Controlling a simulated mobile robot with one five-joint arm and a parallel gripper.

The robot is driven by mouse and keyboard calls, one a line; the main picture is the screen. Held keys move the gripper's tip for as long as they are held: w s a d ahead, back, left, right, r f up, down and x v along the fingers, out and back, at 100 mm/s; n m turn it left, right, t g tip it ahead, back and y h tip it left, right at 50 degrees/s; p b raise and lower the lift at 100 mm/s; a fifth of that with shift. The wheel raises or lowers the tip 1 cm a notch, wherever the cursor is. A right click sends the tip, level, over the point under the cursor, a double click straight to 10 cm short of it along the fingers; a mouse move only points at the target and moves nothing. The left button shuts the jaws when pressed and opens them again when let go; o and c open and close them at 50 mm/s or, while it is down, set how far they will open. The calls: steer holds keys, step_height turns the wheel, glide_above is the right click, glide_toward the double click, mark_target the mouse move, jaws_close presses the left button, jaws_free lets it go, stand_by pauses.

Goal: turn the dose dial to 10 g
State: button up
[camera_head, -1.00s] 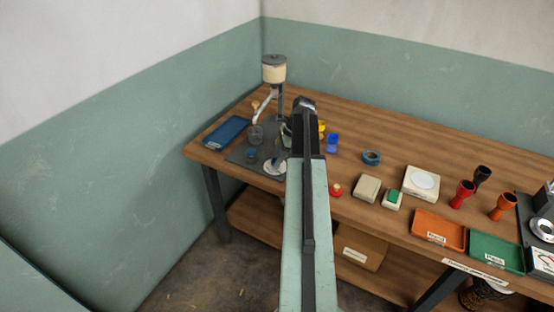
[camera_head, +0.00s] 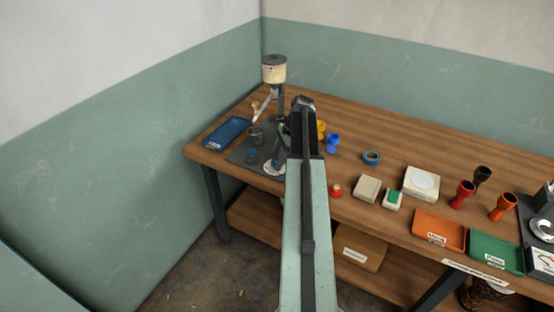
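A machine with a cream hopper (camera_head: 274,73) on a post stands on a dark base plate (camera_head: 238,154) at the table's left end. A white round dial (camera_head: 269,170) lies at the plate's front edge. Its markings and setting are too small to read. My gripper (camera_head: 279,161) reaches down to the left of my arm, at the dial's upper right side. A small blue part shows there against the dial. I cannot tell whether the fingers touch the dial, or whether they are open or shut. My arm hides what lies behind it.
Right of my arm are a blue cup (camera_head: 333,143), a tape roll (camera_head: 372,157), a red knob (camera_head: 336,190) and cream boxes (camera_head: 367,188). Goblets and trays stand farther right.

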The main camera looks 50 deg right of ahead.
steer(key=p+v, duration=0.7)
steer(key=v, duration=0.1)
steer(key=shift+w, duration=0.1)
stand_by(0.4)
